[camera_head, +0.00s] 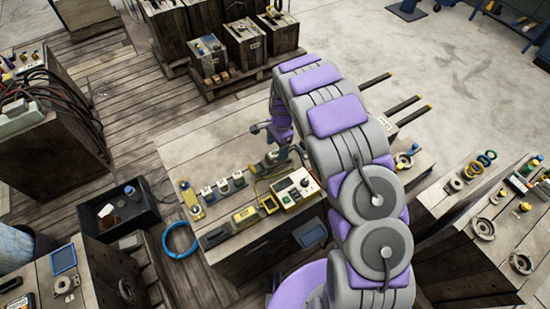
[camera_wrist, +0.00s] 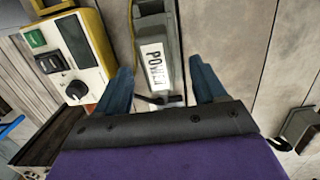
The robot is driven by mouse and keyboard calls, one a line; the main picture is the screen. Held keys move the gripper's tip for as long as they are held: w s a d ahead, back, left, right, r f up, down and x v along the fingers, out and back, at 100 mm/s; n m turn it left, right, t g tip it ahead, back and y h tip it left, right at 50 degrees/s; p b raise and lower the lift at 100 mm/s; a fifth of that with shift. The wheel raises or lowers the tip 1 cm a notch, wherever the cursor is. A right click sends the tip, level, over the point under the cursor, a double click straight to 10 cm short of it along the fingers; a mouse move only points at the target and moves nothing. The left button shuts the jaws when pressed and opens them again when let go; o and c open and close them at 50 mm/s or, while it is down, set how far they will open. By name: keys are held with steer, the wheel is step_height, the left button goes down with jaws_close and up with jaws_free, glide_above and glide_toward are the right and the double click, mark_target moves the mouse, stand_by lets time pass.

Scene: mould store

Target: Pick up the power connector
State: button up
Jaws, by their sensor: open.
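The power connector (camera_wrist: 156,62) is a grey body with a white label reading "POWER", lying on the wooden bench top. In the wrist view my gripper (camera_wrist: 164,82) is open, with one blue finger on each side of the connector. Gaps show between the fingers and the connector, and nothing is gripped. The connector's lower end is partly hidden behind the gripper's dark edge. In the head view my gripper (camera_head: 283,153) is low over the bench, and the connector there is small and partly covered by it.
A yellow control box with a white face and black knob (camera_head: 295,188) stands close beside the connector. Yellow devices (camera_head: 248,216) and several small blocks (camera_head: 223,186) lie to the left on the bench.

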mark_target(277, 152)
steer(key=f, duration=0.2)
steer(key=d+f+b, duration=0.1)
steer(key=f, duration=0.1)
steer(key=shift+s+f, duration=0.1)
steer(key=shift+f, duration=0.3)
steer(key=shift+a+f, duration=0.1)
steer(key=shift+f, duration=0.05)
steer(key=shift+a, duration=0.35)
steer(key=shift+c, duration=0.7)
steer(key=shift+d, duration=0.3)
steer(key=c, duration=0.6)
steer(key=shift+a, duration=0.1)
jaws_close()
